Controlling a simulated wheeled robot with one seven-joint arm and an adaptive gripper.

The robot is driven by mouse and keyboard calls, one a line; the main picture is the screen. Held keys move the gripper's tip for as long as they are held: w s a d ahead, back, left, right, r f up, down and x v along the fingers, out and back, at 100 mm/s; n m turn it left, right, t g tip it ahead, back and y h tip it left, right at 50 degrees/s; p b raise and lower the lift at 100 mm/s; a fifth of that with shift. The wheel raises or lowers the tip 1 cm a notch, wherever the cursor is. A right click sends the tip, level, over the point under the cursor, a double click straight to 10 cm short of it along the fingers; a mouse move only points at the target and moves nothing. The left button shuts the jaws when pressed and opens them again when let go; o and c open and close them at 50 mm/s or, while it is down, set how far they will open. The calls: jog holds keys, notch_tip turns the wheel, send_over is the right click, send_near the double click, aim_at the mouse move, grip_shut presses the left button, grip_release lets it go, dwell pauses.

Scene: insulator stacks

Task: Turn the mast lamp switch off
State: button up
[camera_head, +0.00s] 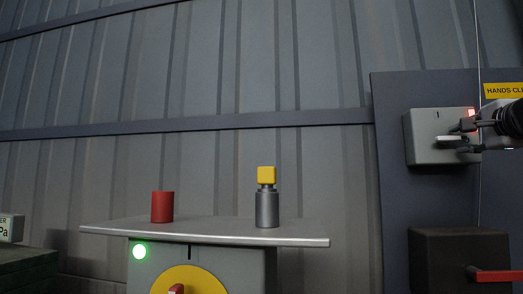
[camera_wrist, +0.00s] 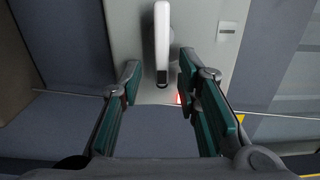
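A grey switch box (camera_head: 420,141) with a white lever (camera_head: 449,138) is on the dark panel at the right of the head view. A short dark mark is above the lever, and a red light (camera_head: 471,113) glows near the box's right side. No readable label names this box. My gripper (camera_head: 470,138) is at the box's right part, partly in front of it. In the wrist view the white lever (camera_wrist: 162,38) stands ahead, its near end about between the fingertips. My gripper (camera_wrist: 160,75) is open, with visible gaps beside the lever.
A grey cabinet (camera_head: 255,262) with a green light and yellow dial (camera_head: 210,281) stands at centre. Its top (camera_head: 205,230) bears a red cylinder (camera_head: 162,207) and a yellow-capped metal bottle (camera_head: 267,208). Below the switch box is a dark box (camera_head: 440,255) with a red handle (camera_head: 497,276).

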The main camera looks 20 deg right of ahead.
jog(key=v, duration=1.2)
dwell(0.4)
